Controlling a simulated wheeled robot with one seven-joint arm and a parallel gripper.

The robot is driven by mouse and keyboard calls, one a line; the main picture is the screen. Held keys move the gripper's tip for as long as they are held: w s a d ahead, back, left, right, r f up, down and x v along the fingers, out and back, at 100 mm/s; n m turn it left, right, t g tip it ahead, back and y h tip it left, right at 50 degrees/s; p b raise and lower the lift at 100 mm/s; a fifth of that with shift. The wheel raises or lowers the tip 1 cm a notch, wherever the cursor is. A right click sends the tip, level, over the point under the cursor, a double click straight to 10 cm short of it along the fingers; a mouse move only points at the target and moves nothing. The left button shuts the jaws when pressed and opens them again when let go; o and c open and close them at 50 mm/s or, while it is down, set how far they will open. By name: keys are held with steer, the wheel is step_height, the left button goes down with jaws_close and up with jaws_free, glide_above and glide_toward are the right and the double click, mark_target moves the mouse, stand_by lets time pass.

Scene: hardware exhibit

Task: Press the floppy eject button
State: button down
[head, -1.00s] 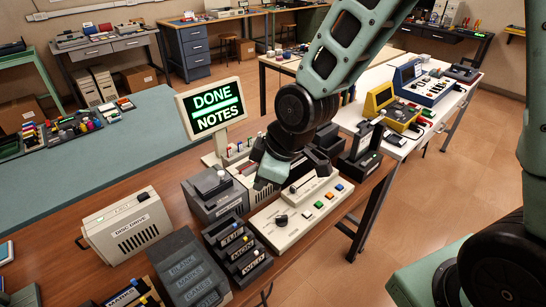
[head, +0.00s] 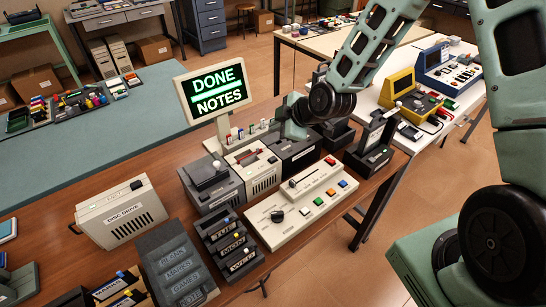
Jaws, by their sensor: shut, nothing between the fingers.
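My gripper (head: 292,130) is shut and empty, low over a dark box (head: 300,156) just right of the sign screen; its tips are partly hard to make out. A cream unit (head: 254,176) with a red strip on top stands left of that box, and a grey unit (head: 218,194) with a raised block stands further left. A cream case labelled DISC DRIVE (head: 122,215) lies apart at the left. I cannot tell which part is the floppy eject button. The screen (head: 212,92) reads DONE and NOTES, with a green bar between.
A cream control panel (head: 290,222) with a black knob and coloured buttons lies in front. Labelled dark racks (head: 226,240) and a dark bin (head: 172,262) fill the front left. A dark upright holder (head: 372,150) stands to the right. The teal mat (head: 80,160) has free room.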

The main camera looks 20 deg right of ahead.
mark_target(273, 159)
steer(key=shift+f, duration=0.1)
step_height(273, 159, down, 9)
steer(key=b, duration=0.6)
steer(key=shift+r, duration=0.2)
steer(key=shift+f, duration=0.1)
stand_by(1.7)
steer(key=shift+f+b, duration=0.35)
steer(key=shift+b, duration=0.25)
steer(key=shift+f+b, duration=0.4)
stand_by(0.3)
steer(key=shift+r, duration=0.15)
steer(key=shift+r+p, duration=0.55)
steer(key=shift+r, duration=0.2)
